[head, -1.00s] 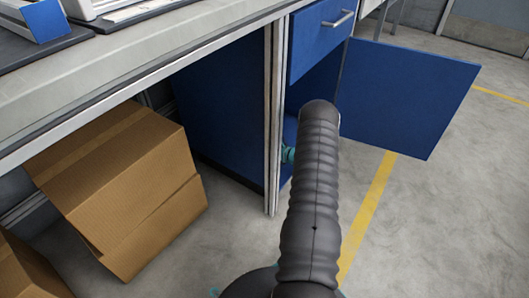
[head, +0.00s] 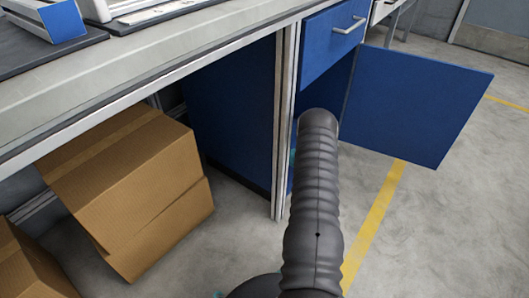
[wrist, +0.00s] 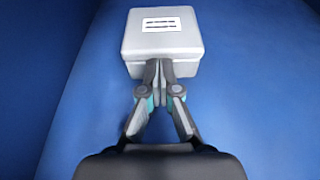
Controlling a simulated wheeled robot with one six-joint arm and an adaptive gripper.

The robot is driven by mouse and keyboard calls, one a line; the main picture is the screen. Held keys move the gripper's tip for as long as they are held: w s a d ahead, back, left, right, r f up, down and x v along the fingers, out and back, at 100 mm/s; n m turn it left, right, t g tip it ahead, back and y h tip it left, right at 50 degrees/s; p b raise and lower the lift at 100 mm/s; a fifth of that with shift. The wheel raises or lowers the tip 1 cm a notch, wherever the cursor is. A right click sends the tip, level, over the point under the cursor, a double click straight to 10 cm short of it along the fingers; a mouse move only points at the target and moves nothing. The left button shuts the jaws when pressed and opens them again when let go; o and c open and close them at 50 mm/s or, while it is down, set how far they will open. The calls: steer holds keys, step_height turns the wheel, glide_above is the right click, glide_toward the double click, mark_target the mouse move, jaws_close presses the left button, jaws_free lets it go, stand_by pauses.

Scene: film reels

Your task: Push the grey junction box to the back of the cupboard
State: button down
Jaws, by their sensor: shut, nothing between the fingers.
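The grey junction box (wrist: 162,38) stands on the blue floor of the cupboard (wrist: 240,110) in the wrist view, with a white label on its top. My gripper (wrist: 158,68) is shut and empty. Its fingertips are at the near face of the box, at about the middle; they look to be touching it, but a small gap cannot be ruled out. In the head view my arm reaches into the cupboard and hides the gripper and the box. The blue cupboard door (head: 415,105) stands wide open to the right.
A closed blue drawer (head: 332,38) with a metal handle is above the cupboard opening. A metal post (head: 281,130) edges the opening on the left. Cardboard boxes (head: 130,190) sit under the bench to the left. The floor to the right is clear.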

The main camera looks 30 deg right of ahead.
steer(key=shift+w+a, duration=0.25)
steer(key=shift+w, duration=0.35)
steer(key=shift+w+a, duration=0.25)
steer(key=shift+w, duration=0.3)
steer(key=shift+s+d+r+p, duration=0.35)
steer(key=shift+s+r, duration=0.1)
steer(key=shift+s, duration=0.2)
steer(key=shift+s+d+r+p, duration=0.2)
steer(key=shift+s+r+p, duration=0.25)
steer(key=shift+s, duration=0.2)
steer(key=shift+s+d+r+p, duration=0.3)
steer(key=shift+s+r, duration=0.15)
steer(key=shift+s, duration=0.2)
steer(key=shift+s+d+r, duration=0.15)
steer(key=shift+s, duration=0.25)
